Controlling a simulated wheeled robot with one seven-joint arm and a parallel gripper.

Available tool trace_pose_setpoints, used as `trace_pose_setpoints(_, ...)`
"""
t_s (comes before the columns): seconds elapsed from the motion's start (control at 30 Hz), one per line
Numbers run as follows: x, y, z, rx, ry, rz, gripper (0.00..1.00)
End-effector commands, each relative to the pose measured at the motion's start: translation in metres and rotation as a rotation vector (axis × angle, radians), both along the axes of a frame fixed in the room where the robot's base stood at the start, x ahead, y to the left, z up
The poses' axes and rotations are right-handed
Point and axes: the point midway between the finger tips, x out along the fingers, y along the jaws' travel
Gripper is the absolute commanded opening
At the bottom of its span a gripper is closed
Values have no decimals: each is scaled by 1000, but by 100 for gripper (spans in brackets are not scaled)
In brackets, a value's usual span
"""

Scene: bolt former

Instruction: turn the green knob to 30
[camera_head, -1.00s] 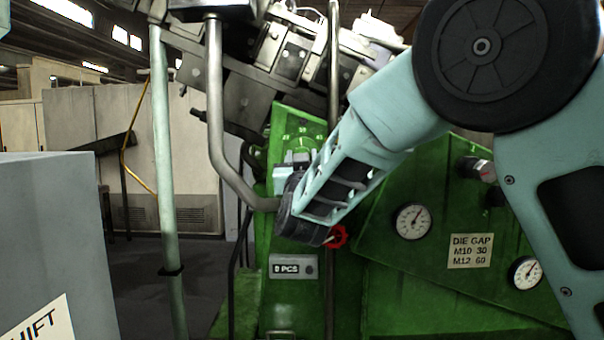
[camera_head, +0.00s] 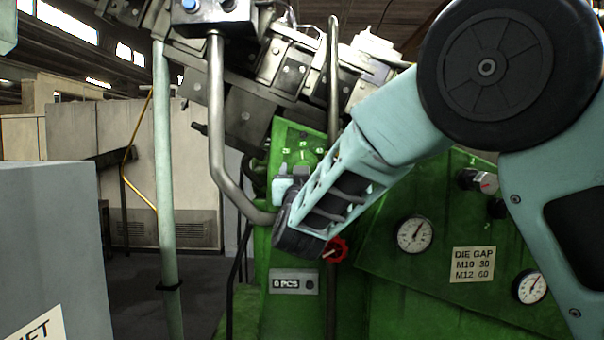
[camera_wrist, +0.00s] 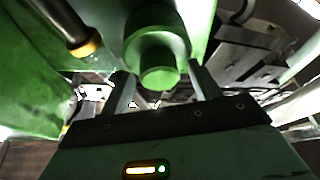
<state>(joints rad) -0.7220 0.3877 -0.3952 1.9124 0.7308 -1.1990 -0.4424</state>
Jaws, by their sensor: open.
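The green knob (camera_head: 301,158) sits on the upper part of the green machine panel, with pale markings around it. In the wrist view the knob (camera_wrist: 160,58) is a stepped green cylinder seen close up, its smaller end towards my gripper. My gripper (camera_wrist: 160,72) is open, with one finger on each side of the knob's small end in the picture. I see no contact, and cannot tell how deep the knob lies between the fingers. In the head view my gripper (camera_head: 292,180) is just below the knob, partly hidden by my wrist.
A red knob (camera_head: 336,250) is right beside my wrist. A bent grey pipe (camera_head: 215,130) runs close on the left. Two gauges (camera_head: 415,233) and a plate reading "DIE GAP M10 30 M12 60" (camera_head: 472,265) are at right. A counter (camera_head: 292,282) is below.

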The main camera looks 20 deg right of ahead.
Motion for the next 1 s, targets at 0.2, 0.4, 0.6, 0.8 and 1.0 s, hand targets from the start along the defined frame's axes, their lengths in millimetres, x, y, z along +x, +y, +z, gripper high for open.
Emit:
trace_pose_setpoints(0.2, -11, 5, -7, 1, 2, 2, 62)
trace_pose_setpoints(0.4, -47, 16, -24, 2, 2, 5, 62)
trace_pose_setpoints(0.6, -89, 30, -41, 1, 1, 4, 62)
trace_pose_setpoints(0.8, -126, 41, -57, 0, 2, 3, 62)
trace_pose_setpoints(1.0, -147, 48, -65, 1, 0, 1, 62)
